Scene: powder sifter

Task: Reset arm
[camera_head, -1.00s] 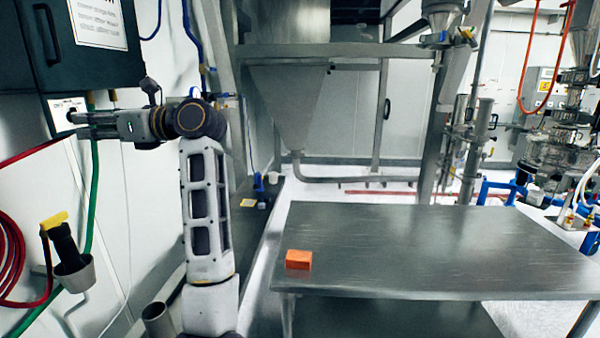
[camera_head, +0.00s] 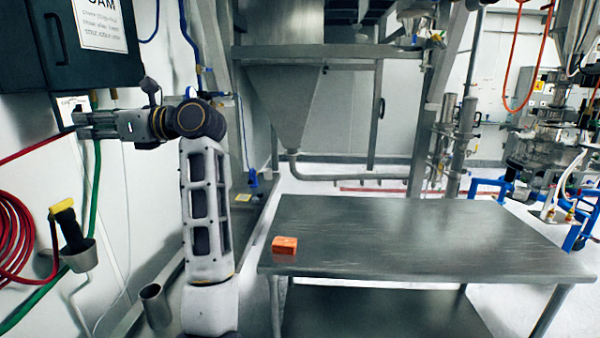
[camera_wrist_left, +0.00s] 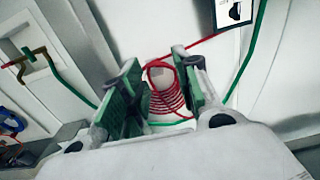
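My left arm (camera_head: 207,225) rises upright at the left of the head view, with its forearm bent over to the left. My left gripper (camera_head: 88,124) is at the end of it, in front of the white wall below the dark cabinet. In the left wrist view its two green-padded fingers (camera_wrist_left: 157,92) stand apart with nothing between them; a coiled red hose (camera_wrist_left: 168,88) shows beyond the gap. My right arm and gripper are in neither view.
A steel table (camera_head: 420,235) stands ahead with an orange block (camera_head: 285,245) near its left edge; otherwise its top is clear. The dark cabinet (camera_head: 60,45), red hose (camera_head: 15,240) and cup holder (camera_head: 80,257) are at left. A steel hopper (camera_head: 292,105) stands behind.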

